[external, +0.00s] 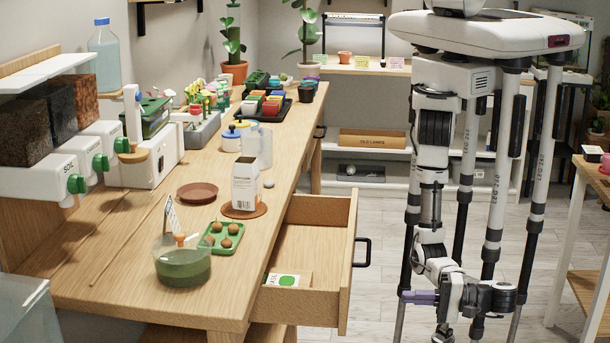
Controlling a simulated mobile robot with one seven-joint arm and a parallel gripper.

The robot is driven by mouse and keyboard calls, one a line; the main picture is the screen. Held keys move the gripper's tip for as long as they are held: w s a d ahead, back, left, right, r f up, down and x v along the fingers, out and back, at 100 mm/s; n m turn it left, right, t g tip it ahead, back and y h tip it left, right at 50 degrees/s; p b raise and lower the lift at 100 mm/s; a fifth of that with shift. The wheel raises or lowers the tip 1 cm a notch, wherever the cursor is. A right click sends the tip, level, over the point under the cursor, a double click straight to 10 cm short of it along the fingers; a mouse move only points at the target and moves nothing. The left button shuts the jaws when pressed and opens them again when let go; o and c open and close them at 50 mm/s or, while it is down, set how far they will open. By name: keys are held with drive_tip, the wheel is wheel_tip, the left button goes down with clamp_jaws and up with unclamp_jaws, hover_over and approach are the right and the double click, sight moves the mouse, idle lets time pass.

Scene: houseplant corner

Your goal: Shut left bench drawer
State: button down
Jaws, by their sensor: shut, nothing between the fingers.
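The bench drawer (322,306) at the near end of the wooden bench is pulled well out. Its front panel with a black handle (363,252) faces right, toward me. Inside it lies a white packet with a green mark (287,281). My gripper (408,297) is to the right of the drawer front, lower than the handle in the picture, with its purple fingers pointing left. The fingers are shut and empty. A gap of floor shows between them and the drawer front, so they appear apart.
The bench top (120,272) bears a green bowl (183,266), a green tray (222,238) and a white carton (245,186) near the drawer. A second bench handle (320,132) shows farther back. A side table (590,172) stands at the right. Floor around me is clear.

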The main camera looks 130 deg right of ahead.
sight(338, 294)
drive_tip(key=p+x, duration=0.3)
drive_tip(key=x, duration=0.8)
drive_tip(key=shift+w+d, duration=0.2)
drive_tip(key=shift+d, duration=0.1)
drive_tip(key=p+x, duration=0.1)
drive_tip(key=x, duration=1.9)
drive_tip(key=shift+f+p, duration=0.1)
drive_tip(key=shift+p, duration=0.2)
drive_tip(key=shift+w+d+r, duration=0.15)
drive_tip(key=shift+r, duration=0.05)
drive_tip(key=shift+d, duration=0.1)
drive_tip(key=shift+r, duration=0.1)
drive_tip(key=shift+s+a+p, duration=0.25)
drive_tip(key=shift+a+p, duration=0.05)
drive_tip(key=shift+a, duration=0.05)
drive_tip(key=v, duration=0.7)
drive_tip(key=b+v, duration=0.1)
drive_tip(key=v, duration=0.6)
drive_tip(key=shift+a+f, duration=0.1)
drive_tip(key=shift+f, duration=0.15)
